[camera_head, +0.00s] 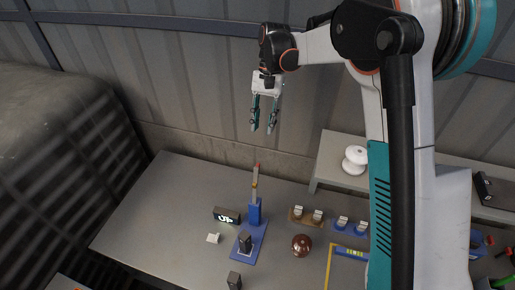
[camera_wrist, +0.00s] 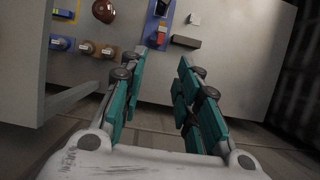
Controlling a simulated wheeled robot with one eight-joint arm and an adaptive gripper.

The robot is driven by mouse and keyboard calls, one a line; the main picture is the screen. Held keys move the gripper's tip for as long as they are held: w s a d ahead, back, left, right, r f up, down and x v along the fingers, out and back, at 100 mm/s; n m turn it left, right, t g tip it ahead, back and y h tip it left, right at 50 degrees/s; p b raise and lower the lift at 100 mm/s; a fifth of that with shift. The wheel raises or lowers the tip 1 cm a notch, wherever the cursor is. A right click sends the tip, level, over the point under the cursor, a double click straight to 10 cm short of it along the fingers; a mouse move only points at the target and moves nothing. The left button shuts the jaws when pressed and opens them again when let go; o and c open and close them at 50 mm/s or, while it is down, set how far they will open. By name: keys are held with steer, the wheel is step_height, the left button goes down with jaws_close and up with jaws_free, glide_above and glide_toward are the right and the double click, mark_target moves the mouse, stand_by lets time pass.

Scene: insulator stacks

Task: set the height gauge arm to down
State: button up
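The height gauge (camera_head: 253,215) stands on the grey table with a blue base plate and a blue post. Its arm (camera_head: 256,180) points up from the post, thin, with a red tip. A small dark display (camera_head: 227,215) beside it shows green letters that look like "UP". My gripper (camera_head: 262,128) hangs in the air above and behind the gauge, pointing down, open and empty, apart from the arm.
A brown ball (camera_head: 301,244), brown and blue blocks with pale tops (camera_head: 306,215), and a small white piece (camera_head: 213,238) lie around the gauge. A raised grey shelf (camera_head: 328,166) with a white insulator (camera_head: 355,160) stands at right. The table's left part is clear.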

mark_target(258, 163)
steer(key=x, duration=1.3)
steer(key=shift+s+f, duration=0.1)
steer(key=shift+f, duration=0.25)
jaws_close()
